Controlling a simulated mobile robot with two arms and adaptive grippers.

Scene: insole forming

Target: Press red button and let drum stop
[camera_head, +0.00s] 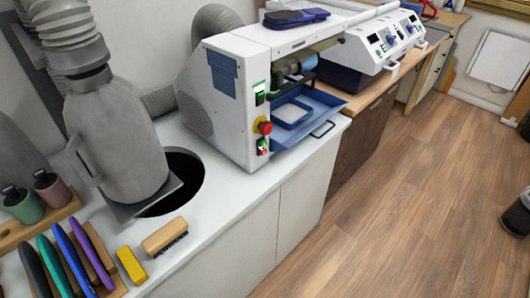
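A white grinding machine (225,95) stands on the white counter. On its front edge is a round red button (265,127) with a yellow collar. A green switch (260,94) sits above the button, and a small red and green switch (262,146) sits below it. Inside the machine's opening is a blue drum (307,62), partly hidden by the housing; one still picture does not show whether it turns. Neither of my grippers is in view, and nothing is touching the button.
A grey hose and duct body (115,140) stand by a dark round hole (180,185) in the counter (228,200). A wooden brush (164,236), a yellow block (131,266) and a rack of coloured tools lie at the front left.

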